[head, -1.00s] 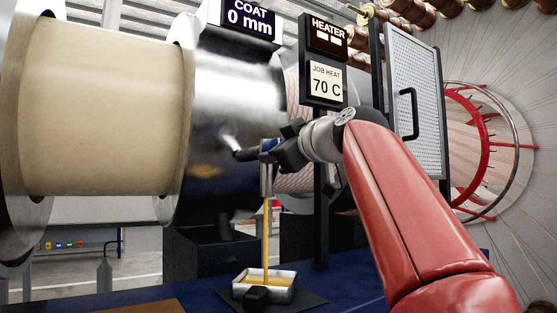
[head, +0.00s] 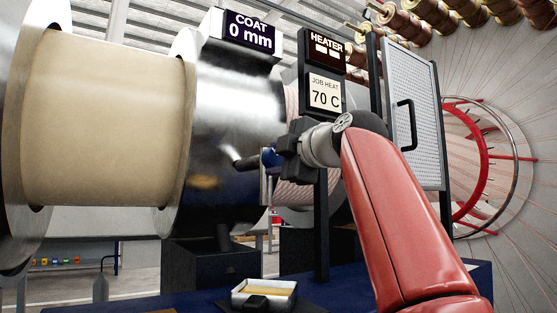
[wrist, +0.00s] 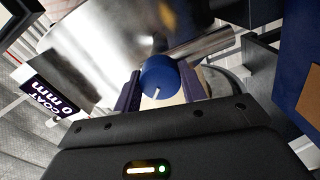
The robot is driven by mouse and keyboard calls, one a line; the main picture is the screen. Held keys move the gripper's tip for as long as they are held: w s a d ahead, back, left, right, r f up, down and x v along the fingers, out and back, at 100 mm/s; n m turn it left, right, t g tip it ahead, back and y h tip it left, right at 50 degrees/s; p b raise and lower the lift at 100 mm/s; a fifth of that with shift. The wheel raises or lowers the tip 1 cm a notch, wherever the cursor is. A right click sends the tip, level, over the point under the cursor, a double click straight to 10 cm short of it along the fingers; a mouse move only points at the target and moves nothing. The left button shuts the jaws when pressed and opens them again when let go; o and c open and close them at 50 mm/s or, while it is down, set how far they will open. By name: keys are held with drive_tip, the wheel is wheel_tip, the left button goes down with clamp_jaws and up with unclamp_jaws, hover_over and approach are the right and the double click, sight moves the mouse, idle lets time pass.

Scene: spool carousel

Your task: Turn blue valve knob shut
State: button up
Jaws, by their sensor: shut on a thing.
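The blue valve knob (wrist: 160,72) sits between the two fingers of my gripper (wrist: 161,90) in the wrist view, with a short white mark on its face. My gripper is shut on it. In the head view the blue knob (head: 269,157) shows partly behind my gripper (head: 274,160), beside the big metal drum. The knob is at the valve's spout (head: 266,187). No stream shows below the spout. A metal tray (head: 247,303) holding amber liquid stands beneath it.
A large metal drum (head: 235,100) and a tan spool (head: 100,115) fill the left. A black post with the heater sign (head: 327,47) and job heat 70 C panel (head: 325,93) stands close behind my gripper. A mesh door (head: 413,110) is at right.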

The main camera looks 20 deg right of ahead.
idle(0.3)
drive_tip(key=shift+f, duration=0.1)
drive_tip(key=o, duration=1)
drive_tip(key=b+v, duration=0.2)
drive_tip(key=v, duration=0.5)
drive_tip(key=shift+s, duration=0.35)
